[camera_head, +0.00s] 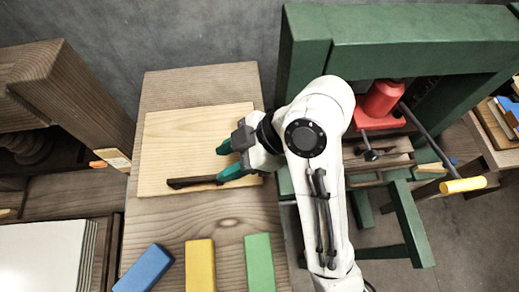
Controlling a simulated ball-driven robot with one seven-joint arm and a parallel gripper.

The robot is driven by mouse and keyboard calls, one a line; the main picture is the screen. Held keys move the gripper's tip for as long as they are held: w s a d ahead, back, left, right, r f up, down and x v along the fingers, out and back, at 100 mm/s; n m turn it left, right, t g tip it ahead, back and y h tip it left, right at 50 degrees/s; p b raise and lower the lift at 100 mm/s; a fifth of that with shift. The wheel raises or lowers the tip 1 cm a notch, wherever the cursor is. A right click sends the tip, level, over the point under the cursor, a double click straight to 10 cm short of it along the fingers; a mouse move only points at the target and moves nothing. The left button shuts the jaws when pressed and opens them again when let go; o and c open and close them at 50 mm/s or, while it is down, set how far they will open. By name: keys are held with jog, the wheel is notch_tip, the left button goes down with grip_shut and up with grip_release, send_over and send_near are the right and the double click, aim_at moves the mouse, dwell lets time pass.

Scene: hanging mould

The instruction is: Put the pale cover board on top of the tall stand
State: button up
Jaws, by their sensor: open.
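The pale cover board (180,140) lies flat on a brown wooden table. A dark bar-like handle (190,183) runs along its lower edge. My gripper (222,163) is over the right part of the board, with its green fingers spread and pointing left. The lower finger overlaps the right end of the dark handle in the picture; I cannot tell whether they touch. Nothing shows between the fingers. My wrist hides part of the board's right edge. I cannot tell which structure is the tall stand.
Blue (145,268), yellow (200,265) and green (259,262) blocks lie along the table's front. A green frame (420,40) with a red cylinder (383,99) and a yellow-ended lever (463,185) stands right. A dark wooden frame (75,95) and white stack (45,258) are left.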

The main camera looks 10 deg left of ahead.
jog(key=shift+d+f, duration=0.1)
jog(key=d+f+m, duration=0.2)
jog(key=d, duration=0.1)
jog(key=d+f+m+t+h, duration=0.1)
jog(key=d+f+m, duration=0.1)
jog(key=d, duration=0.1)
jog(key=d+f+m+t, duration=0.1)
jog(key=d+f+m, duration=0.1)
jog(key=d, duration=0.1)
jog(key=shift+w+f, duration=0.3)
jog(key=shift+f, duration=0.05)
jog(key=s+d+f+m+h, duration=0.2)
jog(key=s+d+f+m, duration=0.2)
jog(key=d, duration=0.5)
jog(key=s+d+f+m+h, duration=0.3)
jog(key=s+d+f+m, duration=0.1)
jog(key=d, duration=0.4)
jog(key=s+d+f+m+t+h, duration=0.1)
jog(key=s+d+f+m+h, duration=0.2)
jog(key=s+d+m, duration=0.3)
jog(key=shift+s+d+f+m+b, duration=0.4)
jog(key=shift+d+m, duration=0.4)
jog(key=shift+d, duration=1)
